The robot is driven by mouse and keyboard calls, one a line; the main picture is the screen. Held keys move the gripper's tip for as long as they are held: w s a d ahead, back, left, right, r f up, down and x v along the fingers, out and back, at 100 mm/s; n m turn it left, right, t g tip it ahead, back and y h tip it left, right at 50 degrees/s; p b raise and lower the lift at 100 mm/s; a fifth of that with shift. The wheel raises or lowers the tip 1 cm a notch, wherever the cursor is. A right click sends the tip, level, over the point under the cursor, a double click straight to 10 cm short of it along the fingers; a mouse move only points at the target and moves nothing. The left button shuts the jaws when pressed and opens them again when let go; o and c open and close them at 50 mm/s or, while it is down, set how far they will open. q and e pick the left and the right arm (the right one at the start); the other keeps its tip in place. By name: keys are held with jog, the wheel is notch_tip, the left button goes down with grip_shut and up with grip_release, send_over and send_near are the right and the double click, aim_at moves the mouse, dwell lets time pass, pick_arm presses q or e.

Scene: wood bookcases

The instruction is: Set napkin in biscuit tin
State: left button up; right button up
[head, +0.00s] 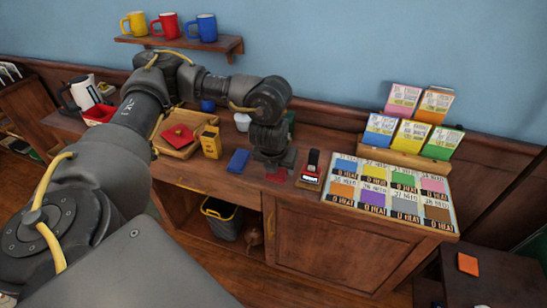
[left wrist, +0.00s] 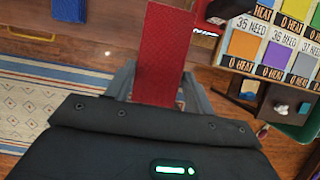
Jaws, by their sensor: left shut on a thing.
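My left gripper (head: 275,165) is shut on a flat red piece, likely the napkin (left wrist: 162,50), over the front edge of the wooden counter. In the left wrist view the red piece stands out from between the fingers (left wrist: 160,90). In the head view only a small part of it shows under the gripper. I cannot tell for certain which container is the biscuit tin; an open red box (head: 98,114) stands at the left by the kettle. My right gripper is not in view.
A wooden tray (head: 161,146) with a red item (head: 179,134), a yellow box (head: 210,142) and a blue block (head: 238,161) stand left of my gripper. A watch-like item on a stand (head: 311,168) and a card board (head: 341,168) are close on the right. A mug shelf (head: 222,44) hangs above.

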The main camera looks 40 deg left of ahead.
pick_arm(q)
jog(key=shift+s+d+r, duration=0.3)
jog(key=shift+s+d, duration=0.15)
jog(key=shift+d, duration=0.1)
jog(key=shift+s+d+f+n+y, duration=0.3)
jog(key=shift+f+n, duration=0.1)
jog(key=shift+n, duration=0.3)
jog(key=s+d+f+n+g+h, duration=0.1)
jog(key=s+d+f+n+g, duration=0.3)
jog(key=n, duration=1.1)
jog(key=s+d+f+n+g+h, duration=0.1)
jog(key=s+d+f+n+g, duration=0.3)
jog(key=s+n, duration=0.5)
jog(key=d+f+n, duration=0.1)
jog(key=d+n, duration=0.1)
jog(key=n, duration=0.4)
jog(key=shift+s+d+f+n+g, duration=0.25)
jog(key=shift+f+n+g, duration=0.1)
jog(key=shift+n+g, duration=0.05)
